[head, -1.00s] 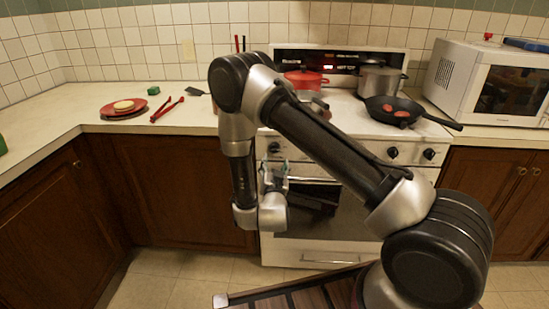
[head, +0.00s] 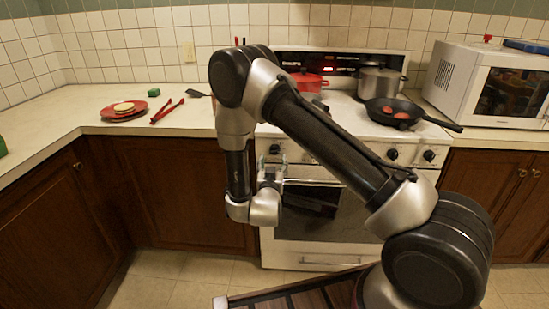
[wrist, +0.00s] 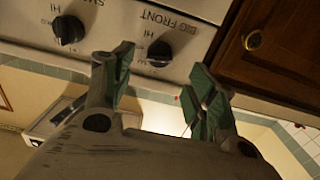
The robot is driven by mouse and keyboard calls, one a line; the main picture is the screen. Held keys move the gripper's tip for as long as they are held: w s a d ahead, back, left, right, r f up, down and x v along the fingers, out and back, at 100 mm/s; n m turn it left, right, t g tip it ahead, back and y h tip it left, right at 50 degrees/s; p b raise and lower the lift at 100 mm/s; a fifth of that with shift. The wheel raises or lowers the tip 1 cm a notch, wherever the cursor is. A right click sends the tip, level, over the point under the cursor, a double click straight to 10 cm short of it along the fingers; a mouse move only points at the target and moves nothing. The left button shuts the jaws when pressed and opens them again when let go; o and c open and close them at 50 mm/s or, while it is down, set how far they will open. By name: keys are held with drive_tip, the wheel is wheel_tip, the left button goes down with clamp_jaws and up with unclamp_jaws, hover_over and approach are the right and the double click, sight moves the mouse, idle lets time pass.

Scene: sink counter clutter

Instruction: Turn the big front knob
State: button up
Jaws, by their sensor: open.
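The big front knob (wrist: 160,53) is black and sits on the white stove panel under a "BIG FRONT" label in the wrist view, which looks upside down. In the head view a dark knob (head: 274,149) shows at the left end of the stove front, just above my gripper (head: 272,172). In the wrist view my gripper (wrist: 163,88) is open, with its green-padded fingers apart and nothing between them. The big front knob appears beyond the fingertips, nearer the left finger. I see no clear contact.
Another knob (wrist: 68,30) is beside it in the wrist view. The oven door handle and window (head: 312,197) lie below the panel. A red pot (head: 307,82), a grey pot (head: 380,83) and a black pan (head: 393,112) stand on the stove. A cabinet (head: 170,180) is at the left.

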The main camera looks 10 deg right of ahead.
sight(275, 153)
drive_tip(key=x, duration=0.7)
drive_tip(key=shift+w, duration=0.1)
